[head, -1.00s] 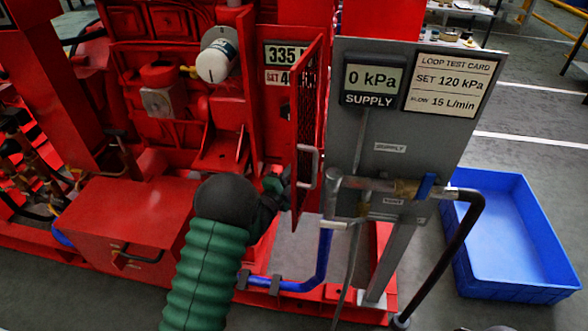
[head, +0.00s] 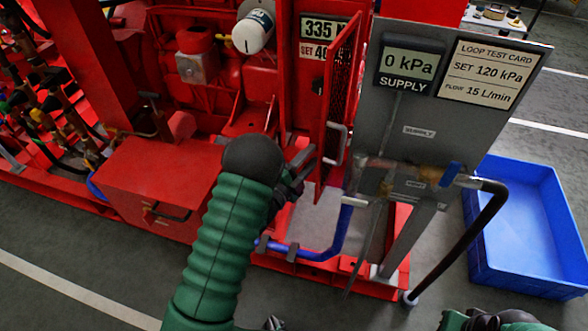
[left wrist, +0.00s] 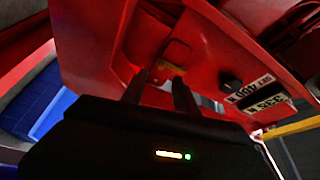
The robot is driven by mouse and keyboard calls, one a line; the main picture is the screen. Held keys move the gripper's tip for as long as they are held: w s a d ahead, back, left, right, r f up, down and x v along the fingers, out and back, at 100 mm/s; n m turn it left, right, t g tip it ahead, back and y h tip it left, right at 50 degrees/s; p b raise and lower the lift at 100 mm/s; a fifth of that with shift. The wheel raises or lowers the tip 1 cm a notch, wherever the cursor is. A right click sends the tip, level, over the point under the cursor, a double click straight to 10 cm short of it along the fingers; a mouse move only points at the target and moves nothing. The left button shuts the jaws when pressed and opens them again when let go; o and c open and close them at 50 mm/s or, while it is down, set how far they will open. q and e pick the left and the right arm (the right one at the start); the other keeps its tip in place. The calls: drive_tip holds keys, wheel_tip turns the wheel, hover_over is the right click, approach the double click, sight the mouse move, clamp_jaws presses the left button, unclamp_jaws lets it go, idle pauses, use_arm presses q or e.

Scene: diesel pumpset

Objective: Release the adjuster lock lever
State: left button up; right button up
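I cannot make out the adjuster lock lever for certain in either view. My left gripper (head: 300,170) is beside the handle of the red mesh door (head: 338,110), mostly hidden by its own arm. In the left wrist view its two dark fingers (left wrist: 158,90) are apart with nothing seen between them. They point into a red housing (left wrist: 105,45), towards a small dull yellow-orange part (left wrist: 176,52) that I cannot identify. My right gripper (head: 492,322) shows only in part at the bottom right edge, and its fingers are unclear.
The mesh door stands swung out beside the readout (head: 324,38) of 335 and SET 400. A grey panel (head: 410,125) with a 0 kPa gauge, pipes and a blue valve lever (head: 450,173) stands right of it. A blue bin (head: 525,225) is far right. A red box (head: 155,185) stands left.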

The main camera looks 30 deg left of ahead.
use_arm(q)
drive_tip(key=s+a+f+p, duration=0.1)
drive_tip(key=s+p, duration=0.1)
drive_tip(key=s, duration=0.7)
drive_tip(key=shift+s+a, duration=0.2)
drive_tip(key=s+d+r+n+g+y+p, duration=0.2)
drive_tip(key=s+d+n+g, duration=0.3)
drive_tip(key=s+n+g, duration=0.3)
drive_tip(key=s+d+r+n+g+y+p, duration=0.15)
drive_tip(key=s+d+n+g, duration=0.25)
drive_tip(key=s+n+g, duration=0.45)
drive_tip(key=w+r+p+v, duration=0.1)
drive_tip(key=w+p+v, duration=0.2)
drive_tip(key=p+v, duration=1.4)
drive_tip(key=w+a+p+v, duration=0.1)
drive_tip(key=w+p+v, duration=0.3)
drive_tip(key=p+v, duration=1.3)
drive_tip(key=shift+a+r+p, duration=0.25)
drive_tip(key=shift+r+p, duration=0.35)
drive_tip(key=shift+p, duration=0.5)
